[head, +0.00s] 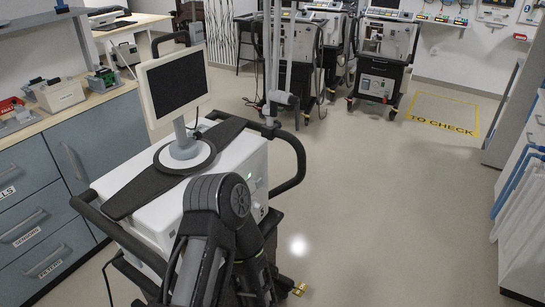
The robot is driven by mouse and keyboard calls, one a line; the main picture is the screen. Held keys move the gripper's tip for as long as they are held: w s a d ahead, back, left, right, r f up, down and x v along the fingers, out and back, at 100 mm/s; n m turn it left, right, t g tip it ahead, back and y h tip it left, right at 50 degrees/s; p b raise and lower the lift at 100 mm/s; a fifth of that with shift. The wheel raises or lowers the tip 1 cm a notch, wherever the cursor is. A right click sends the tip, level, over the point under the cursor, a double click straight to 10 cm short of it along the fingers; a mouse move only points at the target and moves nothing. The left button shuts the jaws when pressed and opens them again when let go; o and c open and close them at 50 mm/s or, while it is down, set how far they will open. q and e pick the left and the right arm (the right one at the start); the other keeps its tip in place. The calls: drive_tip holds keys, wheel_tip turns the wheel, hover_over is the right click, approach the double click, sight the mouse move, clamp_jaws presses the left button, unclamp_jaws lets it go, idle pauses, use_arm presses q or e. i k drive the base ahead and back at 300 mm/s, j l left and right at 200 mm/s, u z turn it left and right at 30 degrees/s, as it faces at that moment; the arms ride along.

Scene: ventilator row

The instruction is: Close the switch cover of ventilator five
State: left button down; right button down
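The nearest ventilator (133,186) stands in front of me, a white cart body with a dark top strip, a tilted screen (178,84) and black handle rails. A small green light and a dark mark, too small to read surely, show on its right side face (257,185). I cannot make out a switch cover; the lower part of that face is hidden behind my dark arm. The arm rises from the bottom edge, bends, and goes down along the ventilator's right side. Neither gripper can be seen.
Grey drawers (45,190) under a counter stand close on the left. More ventilators (385,55) stand at the back, beside a yellow floor marking reading TO CHECK (443,125). The floor (400,220) between is clear.

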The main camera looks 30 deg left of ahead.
sight(259, 182)
drive_tip(key=u, duration=1.1)
